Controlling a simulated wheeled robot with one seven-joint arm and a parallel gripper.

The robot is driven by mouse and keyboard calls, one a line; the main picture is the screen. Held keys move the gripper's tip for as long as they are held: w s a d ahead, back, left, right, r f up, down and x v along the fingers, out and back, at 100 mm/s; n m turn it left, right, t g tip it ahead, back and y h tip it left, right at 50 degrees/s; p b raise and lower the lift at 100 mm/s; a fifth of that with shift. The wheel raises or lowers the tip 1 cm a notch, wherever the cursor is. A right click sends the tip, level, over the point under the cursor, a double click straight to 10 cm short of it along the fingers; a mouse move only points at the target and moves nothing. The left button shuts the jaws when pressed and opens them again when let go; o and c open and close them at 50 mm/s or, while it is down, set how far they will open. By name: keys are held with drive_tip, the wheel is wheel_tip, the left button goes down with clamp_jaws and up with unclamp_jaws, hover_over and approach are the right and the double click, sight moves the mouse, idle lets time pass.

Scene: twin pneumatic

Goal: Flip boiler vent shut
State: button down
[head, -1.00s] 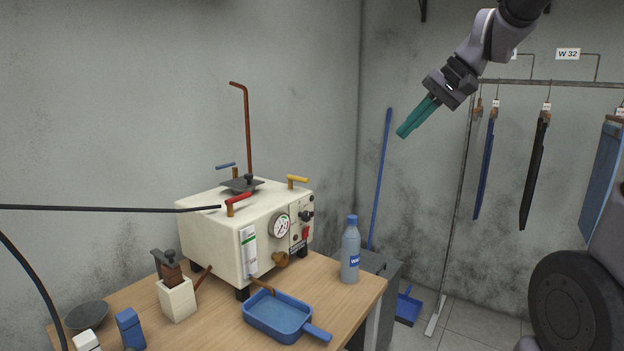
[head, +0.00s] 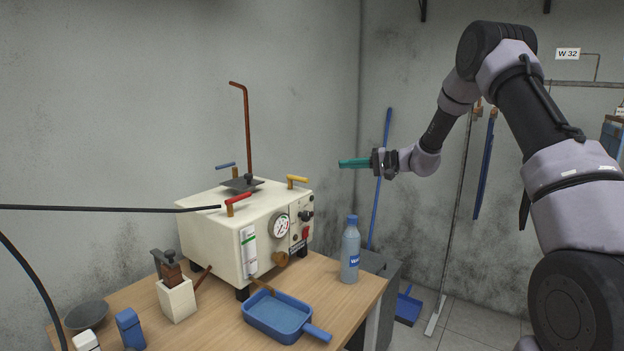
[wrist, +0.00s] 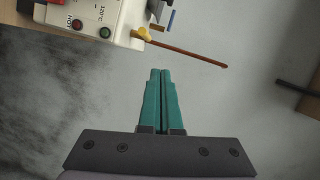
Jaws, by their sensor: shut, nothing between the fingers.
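The boiler (head: 215,225) is a cream box on the wooden table, with a pressure gauge, a red switch and a rust-red pipe rising from its top. Several lever handles stand on it: red (head: 238,199) at the front, yellow (head: 298,179) at the right, blue (head: 226,165) at the back. I cannot tell from the pictures which one is the vent. My gripper (head: 340,163) has teal fingers, shut and empty, in the air to the right of the yellow handle. In the wrist view the boiler (wrist: 105,18) is at the top, with the yellow handle (wrist: 144,34) ahead of the fingertips.
A water bottle (head: 350,250) stands at the table's right. A blue dustpan-like tray (head: 278,314) lies in front of the boiler. A black hose (head: 110,208) crosses at the left. A blue pole (head: 381,185) leans in the corner. The air between gripper and boiler is clear.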

drive_tip(key=shift+m+t+y, duration=0.3)
drive_tip(key=shift+t, duration=0.4)
drive_tip(key=w+f, duration=0.1)
drive_tip(key=f, duration=0.1)
drive_tip(key=w+f, duration=0.2)
drive_tip(key=shift+w+a+f, duration=0.15)
drive_tip(key=shift+f, duration=0.05)
drive_tip(key=shift+s+a+f, duration=0.1)
drive_tip(key=shift+a+f, duration=0.1)
drive_tip(key=shift+a, duration=1.7)
drive_tip(key=shift+s+a+f, duration=0.1)
drive_tip(key=shift+a+f, duration=0.15)
drive_tip(key=shift+a, duration=1.7)
drive_tip(key=shift+s+a+f, duration=0.1)
drive_tip(key=shift+a+f, duration=0.1)
drive_tip(key=shift+a, duration=1.7)
drive_tip(key=shift+s+a+m+t, duration=0.1)
drive_tip(key=shift+s+m+t, duration=0.15)
drive_tip(key=shift+t, duration=0.25)
